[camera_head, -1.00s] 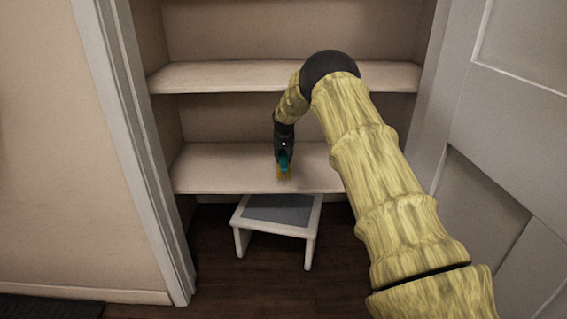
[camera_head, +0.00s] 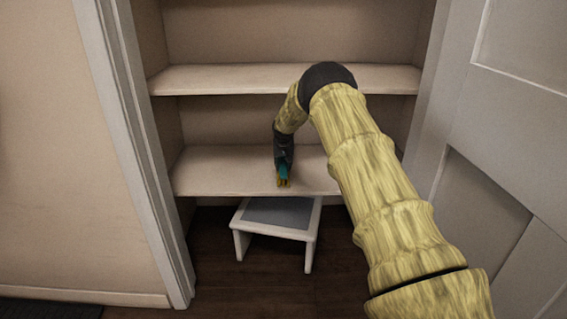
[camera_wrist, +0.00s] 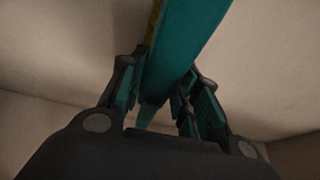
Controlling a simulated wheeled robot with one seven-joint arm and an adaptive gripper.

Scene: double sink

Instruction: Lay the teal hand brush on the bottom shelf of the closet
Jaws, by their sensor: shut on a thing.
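The teal hand brush (camera_head: 284,172) has yellowish bristles and is held at the front part of the bottom shelf (camera_head: 220,172) of the closet. My gripper (camera_head: 283,160) is shut on it, with the arm reaching in from the right and bending down. In the wrist view the brush (camera_wrist: 185,45) runs up between the two fingers of my gripper (camera_wrist: 160,90), with a strip of bristles along its left edge. I cannot tell whether the brush touches the shelf.
A higher shelf (camera_head: 210,79) spans the closet above. A white step stool (camera_head: 243,224) with a grey top stands on the floor below. A door (camera_head: 500,150) stands at the right, and the door frame (camera_head: 140,150) at the left. The bottom shelf looks bare around the brush.

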